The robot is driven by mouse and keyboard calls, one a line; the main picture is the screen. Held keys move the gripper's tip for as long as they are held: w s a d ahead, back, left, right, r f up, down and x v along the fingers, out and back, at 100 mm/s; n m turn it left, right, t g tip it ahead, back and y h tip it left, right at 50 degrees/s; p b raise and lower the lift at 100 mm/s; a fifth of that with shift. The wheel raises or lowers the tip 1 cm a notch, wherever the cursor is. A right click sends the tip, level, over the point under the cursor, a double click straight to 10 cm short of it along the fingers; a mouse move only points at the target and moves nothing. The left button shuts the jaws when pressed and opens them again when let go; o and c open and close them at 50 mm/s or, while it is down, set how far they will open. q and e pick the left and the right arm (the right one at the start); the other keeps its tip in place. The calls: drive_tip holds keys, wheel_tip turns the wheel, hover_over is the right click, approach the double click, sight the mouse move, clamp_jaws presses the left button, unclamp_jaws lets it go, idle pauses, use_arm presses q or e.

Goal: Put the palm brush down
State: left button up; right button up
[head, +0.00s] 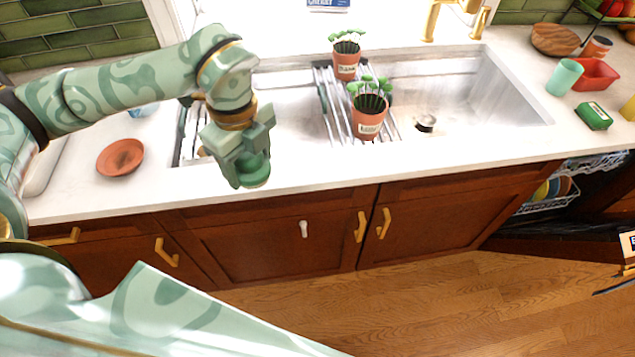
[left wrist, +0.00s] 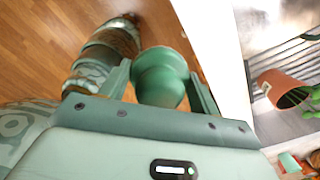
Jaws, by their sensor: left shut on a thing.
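My left gripper (head: 243,150) is shut on the palm brush (head: 253,172), a small round green thing that shows below the fingers in the head view. In the left wrist view the green brush (left wrist: 160,76) sits between the two fingers of the gripper (left wrist: 162,88). The gripper and brush appear in front of the sink's left part, near the counter's front edge. Their height above the counter is hard to tell. The brush's underside is hidden. My right gripper is in neither view.
The white counter (head: 75,192) has a terracotta saucer (head: 120,157) at left. A drying rack (head: 333,107) across the sink (head: 487,95) bears two potted plants (head: 368,124). A green cup (head: 564,77), red container (head: 597,73) and green sponge (head: 593,116) stand at right. An open dishwasher (head: 545,205) shows low right.

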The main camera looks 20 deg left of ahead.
use_arm(q)
drive_tip(key=shift+s+d+r, duration=0.15)
drive_tip(key=shift+s+d, duration=0.45)
drive_tip(key=shift+s, duration=0.15)
drive_tip(key=shift+s+d, duration=0.15)
drive_tip(key=w+a+f, duration=0.2)
drive_tip(key=w+f, duration=0.2)
drive_tip(key=w, duration=0.4)
drive_tip(key=b, duration=0.2)
hover_over(278, 170)
wheel_tip(278, 170, down, 6)
drive_tip(key=shift+s+r, duration=0.15)
drive_tip(key=shift+w+f+b, duration=0.2)
drive_tip(key=shift+f+b, duration=0.15)
drive_tip(key=shift+f, duration=1.35)
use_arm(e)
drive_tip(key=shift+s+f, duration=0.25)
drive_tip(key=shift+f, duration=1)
use_arm(q)
drive_tip(key=shift+f, duration=0.1)
drive_tip(key=o, duration=0.9)
